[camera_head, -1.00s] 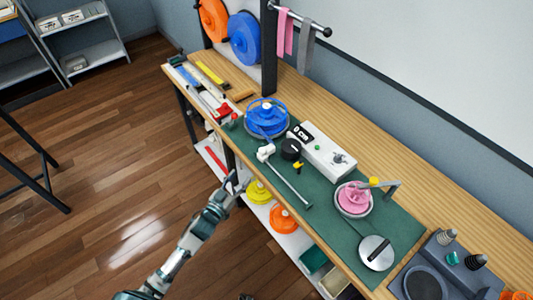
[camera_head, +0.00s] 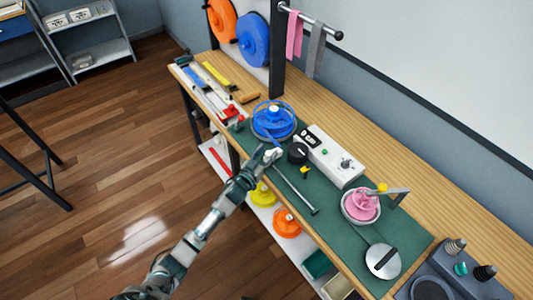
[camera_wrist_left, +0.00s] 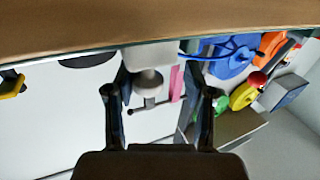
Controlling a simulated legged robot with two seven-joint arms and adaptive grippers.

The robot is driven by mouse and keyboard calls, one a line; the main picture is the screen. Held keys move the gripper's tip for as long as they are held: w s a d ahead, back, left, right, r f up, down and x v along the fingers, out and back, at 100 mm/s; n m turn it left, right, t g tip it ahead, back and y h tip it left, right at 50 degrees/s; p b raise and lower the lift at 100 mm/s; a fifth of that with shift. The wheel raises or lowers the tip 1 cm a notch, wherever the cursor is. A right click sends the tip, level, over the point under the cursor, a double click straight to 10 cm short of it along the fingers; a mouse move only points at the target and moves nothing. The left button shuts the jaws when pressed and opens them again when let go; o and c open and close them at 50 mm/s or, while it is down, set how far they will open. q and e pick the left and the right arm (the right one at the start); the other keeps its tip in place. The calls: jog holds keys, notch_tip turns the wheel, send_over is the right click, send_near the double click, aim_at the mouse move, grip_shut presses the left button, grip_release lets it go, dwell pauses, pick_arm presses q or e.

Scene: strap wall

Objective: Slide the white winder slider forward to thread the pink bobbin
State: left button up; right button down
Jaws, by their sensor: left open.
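The white winder slider (camera_head: 273,153) sits at the left end of a thin metal rail (camera_head: 296,190) on the green mat. My left gripper (camera_head: 266,157) is at the slider and partly covers it in the head view. In the left wrist view, the open fingers of my left gripper (camera_wrist_left: 158,95) stand on either side of a pale round knob (camera_wrist_left: 149,83) under a light block; I see no finger closed on it. The pink bobbin (camera_head: 361,204) sits in a round holder to the right, beyond the rail's far end. My right gripper is not in view.
A blue spool (camera_head: 273,120) stands just behind the slider. A black knob (camera_head: 298,152) and a white control box (camera_head: 333,157) lie beside the rail. A silver disc (camera_head: 382,260) is near the front right. Yellow and orange spools (camera_head: 286,222) sit on the lower shelf.

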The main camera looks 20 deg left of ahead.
pick_arm(q)
jog(key=shift+d, duration=0.25)
jog(key=shift+c, duration=1.3)
jog(key=shift+d+r, duration=0.15)
jog(key=shift+d, duration=0.35)
grip_shut()
jog(key=shift+s, duration=0.1)
jog(key=shift+s+d, duration=0.1)
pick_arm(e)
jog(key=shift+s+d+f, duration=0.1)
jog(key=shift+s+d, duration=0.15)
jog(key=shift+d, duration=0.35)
